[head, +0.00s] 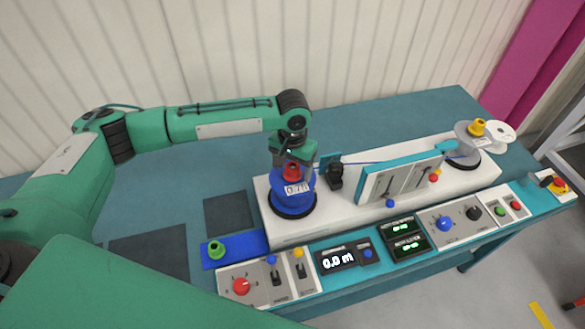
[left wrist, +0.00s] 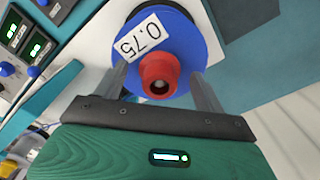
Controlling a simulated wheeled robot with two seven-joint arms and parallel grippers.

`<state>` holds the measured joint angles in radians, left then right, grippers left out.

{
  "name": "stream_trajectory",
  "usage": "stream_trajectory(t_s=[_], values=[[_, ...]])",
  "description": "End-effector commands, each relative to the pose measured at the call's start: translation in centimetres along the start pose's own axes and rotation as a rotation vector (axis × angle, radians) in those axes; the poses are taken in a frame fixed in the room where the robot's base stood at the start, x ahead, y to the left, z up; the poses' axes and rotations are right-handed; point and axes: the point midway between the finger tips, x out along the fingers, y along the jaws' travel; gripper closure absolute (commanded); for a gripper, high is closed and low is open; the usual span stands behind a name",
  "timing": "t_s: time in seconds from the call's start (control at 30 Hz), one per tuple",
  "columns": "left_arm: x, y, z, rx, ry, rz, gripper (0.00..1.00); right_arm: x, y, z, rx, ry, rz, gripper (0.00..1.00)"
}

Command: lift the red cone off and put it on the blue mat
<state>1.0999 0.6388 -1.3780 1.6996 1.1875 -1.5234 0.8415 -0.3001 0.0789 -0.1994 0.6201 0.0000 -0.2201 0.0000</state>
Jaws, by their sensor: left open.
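The red cone (head: 291,172) sits on top of the blue reel (head: 292,198), which stands on the left end of the white machine. In the left wrist view the red cone (left wrist: 159,75) shows end-on, with the blue reel (left wrist: 190,38) behind it and a white label reading 0.75. My left gripper (head: 293,170) is over the reel, its two fingers apart on either side of the cone. In the left wrist view the open fingers (left wrist: 160,88) do not appear to touch the cone. The blue mat (head: 245,243) lies left of the machine with a green cone (head: 216,249) on its left part. My right gripper is not in view.
A grey reel with a yellow cone (head: 477,128) stands at the machine's right end. A teal-edged panel (head: 398,180) with levers stands between the reels. Control panels with a red knob (head: 241,286) and displays line the front edge. Dark squares (head: 228,213) lie on the table at left.

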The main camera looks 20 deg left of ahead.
Motion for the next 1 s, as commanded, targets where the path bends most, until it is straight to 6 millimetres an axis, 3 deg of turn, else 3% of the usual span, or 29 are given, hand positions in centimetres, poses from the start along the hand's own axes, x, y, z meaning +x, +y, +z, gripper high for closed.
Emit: stream_trajectory(t_s=[0.13,0.37,0.77,1.0], values=[[0.0,0.0,0.0,0.000,0.000,0.000,0.30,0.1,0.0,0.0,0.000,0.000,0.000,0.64],[0.0,0.0,0.0,0.000,0.000,0.000,0.76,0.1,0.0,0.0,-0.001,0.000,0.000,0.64],[-0.5,0.0,-0.1,0.000,0.001,-0.001,0.77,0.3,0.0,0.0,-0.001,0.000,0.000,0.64],[-3.5,0.0,-0.1,0.000,0.004,0.000,0.77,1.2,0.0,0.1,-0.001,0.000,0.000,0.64]])
